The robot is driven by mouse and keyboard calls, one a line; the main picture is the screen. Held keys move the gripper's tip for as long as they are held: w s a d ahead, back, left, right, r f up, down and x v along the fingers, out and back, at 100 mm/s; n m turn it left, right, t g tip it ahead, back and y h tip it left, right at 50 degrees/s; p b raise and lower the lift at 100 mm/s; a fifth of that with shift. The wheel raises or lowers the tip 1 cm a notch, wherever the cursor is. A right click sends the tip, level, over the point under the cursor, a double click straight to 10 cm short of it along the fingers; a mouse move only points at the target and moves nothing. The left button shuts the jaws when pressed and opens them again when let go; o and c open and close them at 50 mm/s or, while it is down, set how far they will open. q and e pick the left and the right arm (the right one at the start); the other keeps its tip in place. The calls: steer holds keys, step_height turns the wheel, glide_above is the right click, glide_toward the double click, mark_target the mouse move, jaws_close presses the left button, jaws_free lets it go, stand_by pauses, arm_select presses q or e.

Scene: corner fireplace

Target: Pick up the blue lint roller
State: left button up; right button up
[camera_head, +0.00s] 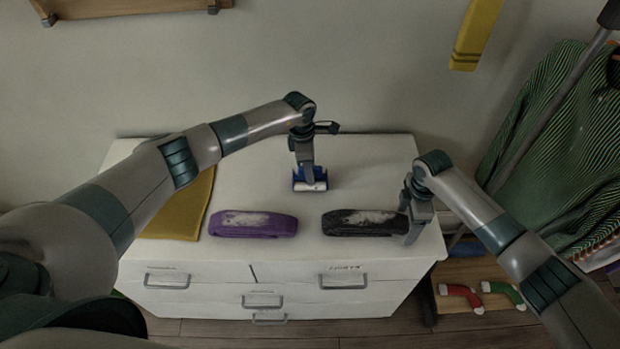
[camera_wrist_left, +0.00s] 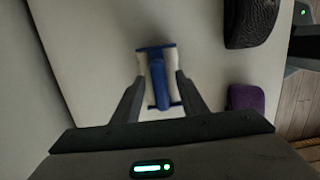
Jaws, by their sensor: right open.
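The blue lint roller (camera_head: 311,184) lies on the white dresser top towards the back middle. It has a blue handle and frame with a white roll. My left gripper (camera_head: 307,176) points down right at it and hides part of it. In the left wrist view, the lint roller (camera_wrist_left: 160,80) sits between the two fingers of my left gripper (camera_wrist_left: 160,82), which stand apart on either side of it with slight gaps. My right gripper (camera_head: 412,226) is open and empty at the dresser's right front, beside a black folded item.
A purple folded item (camera_head: 253,224) and the black one (camera_head: 364,222) lie along the dresser's front. A mustard cloth (camera_head: 184,212) lies at the left. The white dresser top (camera_head: 375,170) is clear at the back right. A green striped garment (camera_head: 560,150) hangs at the right.

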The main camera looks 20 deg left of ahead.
arm_select(q)
jaws_close()
steer(key=shift+r, duration=0.1)
step_height(320, 180, up, 10)
steer(key=shift+f, duration=0.1)
stand_by(0.6)
stand_by(0.6)
